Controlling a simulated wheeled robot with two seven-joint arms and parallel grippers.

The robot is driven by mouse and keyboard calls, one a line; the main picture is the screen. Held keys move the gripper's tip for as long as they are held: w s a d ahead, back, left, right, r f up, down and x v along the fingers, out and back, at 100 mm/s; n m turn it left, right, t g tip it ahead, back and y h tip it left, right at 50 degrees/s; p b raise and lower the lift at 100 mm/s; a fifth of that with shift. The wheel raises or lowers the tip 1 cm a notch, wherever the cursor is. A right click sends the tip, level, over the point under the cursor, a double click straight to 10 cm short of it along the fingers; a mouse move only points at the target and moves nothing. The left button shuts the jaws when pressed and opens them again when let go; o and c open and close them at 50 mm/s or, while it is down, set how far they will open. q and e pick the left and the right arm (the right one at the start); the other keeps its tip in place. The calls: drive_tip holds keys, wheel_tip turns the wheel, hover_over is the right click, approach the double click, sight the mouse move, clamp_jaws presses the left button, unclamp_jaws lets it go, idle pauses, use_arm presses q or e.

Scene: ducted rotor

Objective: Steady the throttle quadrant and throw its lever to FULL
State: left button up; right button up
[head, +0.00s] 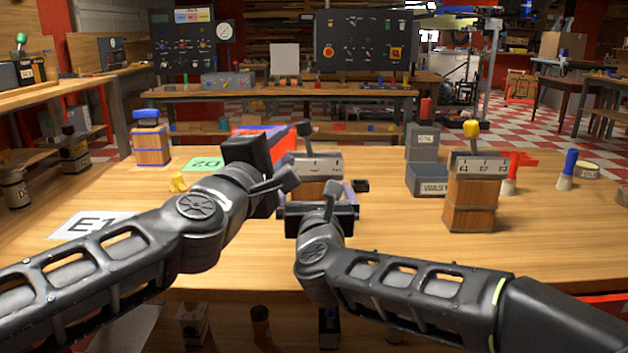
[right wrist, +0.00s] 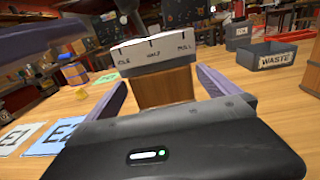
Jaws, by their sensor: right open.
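The throttle quadrant (head: 318,165) stands on the table, a wooden box with a grey top and a pale scale.
A similar wooden box with a yellow knob (head: 471,129) stands to the right, and a blue-topped box (head: 150,145) to the left. A grey WASTE bin (right wrist: 275,58) is behind right. Printed cards, including E1 (head: 92,225), lie left. The front right tabletop is mostly clear.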

drive_tip(key=w, duration=0.7)
drive_tip(key=shift+w+a, duration=0.2)
drive_tip(key=shift+w, duration=0.1)
drive_tip(key=shift+c, duration=0.2)
drive_tip(key=c, duration=1.6)
